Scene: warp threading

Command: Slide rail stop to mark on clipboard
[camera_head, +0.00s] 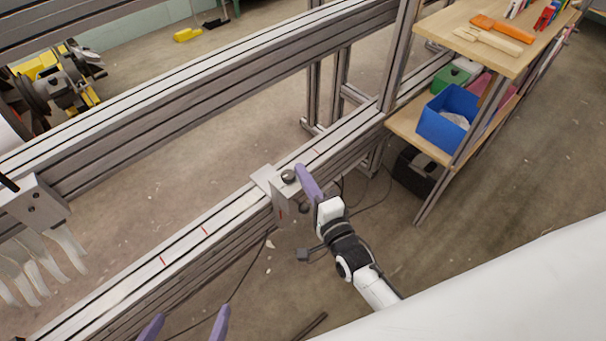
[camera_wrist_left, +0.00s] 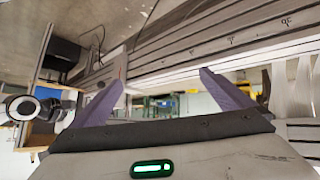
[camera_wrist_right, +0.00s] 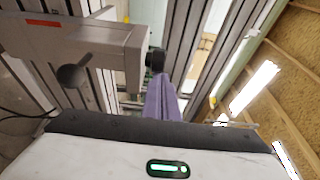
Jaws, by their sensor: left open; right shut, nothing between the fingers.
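The rail stop (camera_head: 282,206), a grey metal block with dark knobs, sits on the long aluminium rail (camera_head: 130,279). Short red marks cross the rail, two left of the stop (camera_head: 205,231) and one right of it (camera_head: 317,152). My right gripper (camera_head: 300,168) is shut and empty, its purple fingers at the stop's right side by the top knob. In the right wrist view, the stop (camera_wrist_right: 95,42) is left of the fingers (camera_wrist_right: 160,82); contact is unclear. My left gripper (camera_head: 186,322) is open and empty in front of the rail. I cannot make out a clipboard.
A parallel upper beam (camera_head: 200,90) runs behind the rail. A bracket with pale curved prongs (camera_head: 35,205) is at the left. Wooden shelves at the right hold a blue bin (camera_head: 445,125) and tools. Cables lie on the floor, which is otherwise fairly clear in front.

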